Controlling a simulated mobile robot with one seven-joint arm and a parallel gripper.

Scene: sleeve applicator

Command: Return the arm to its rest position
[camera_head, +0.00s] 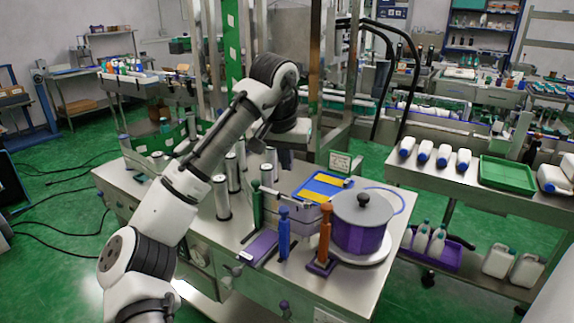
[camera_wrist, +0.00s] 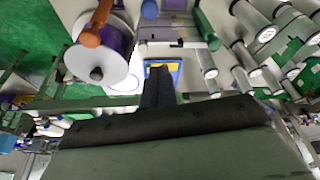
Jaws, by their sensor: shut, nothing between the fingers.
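My arm reaches up from the lower left in the head view, bends at the top, and points down over the steel machine table (camera_head: 120,182). My gripper (camera_wrist: 158,72) shows in the wrist view as dark fingers close together, shut and empty. In the head view its fingertips are hard to make out behind the arm and the posts. Below and beyond the fingers lies a blue and yellow plate (camera_head: 324,187), which also shows in the wrist view (camera_wrist: 176,67). The gripper appears apart from it.
A purple drum with a grey lid (camera_head: 361,221) stands at the table's right. Green (camera_head: 257,208), blue (camera_head: 284,233) and orange (camera_head: 324,235) posts stand beside it. Several metal rollers (camera_head: 221,197) stand near my arm. A side bench with white bottles and a green tray (camera_head: 507,175) is at right.

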